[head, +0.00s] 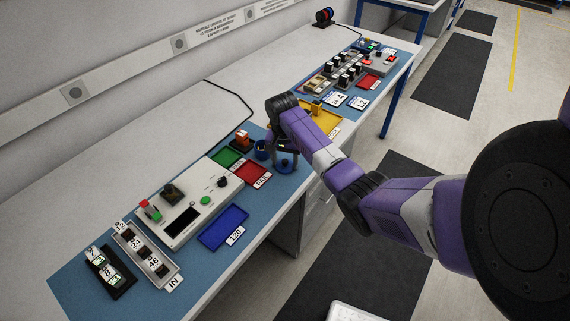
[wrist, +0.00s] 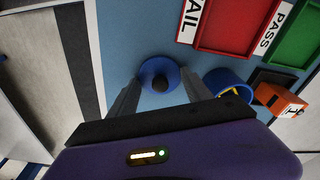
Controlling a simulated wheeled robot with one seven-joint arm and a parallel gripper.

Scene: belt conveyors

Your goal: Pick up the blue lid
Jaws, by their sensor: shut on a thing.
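The blue lid (wrist: 173,74) is a round disc with a dark knob (wrist: 160,83) in its middle, between my fingertips in the wrist view. My gripper (wrist: 161,86) is shut on the lid, by what looks like its knob. In the head view my gripper (head: 284,146) points down over the blue mat, and the lid (head: 285,166) shows beneath it, partly hidden by the fingers. I cannot tell whether the lid touches the mat. A blue round pot (wrist: 228,80) stands close beside it, also in the head view (head: 262,150).
A red FAIL tray (head: 253,172) and green PASS tray (head: 227,157) lie left of my gripper. An orange block (head: 242,138) stands behind, and a yellow tray (head: 325,117) lies to the right. A grey tester box (head: 188,208) and blue tray (head: 222,226) are nearer left. The bench's front edge is close.

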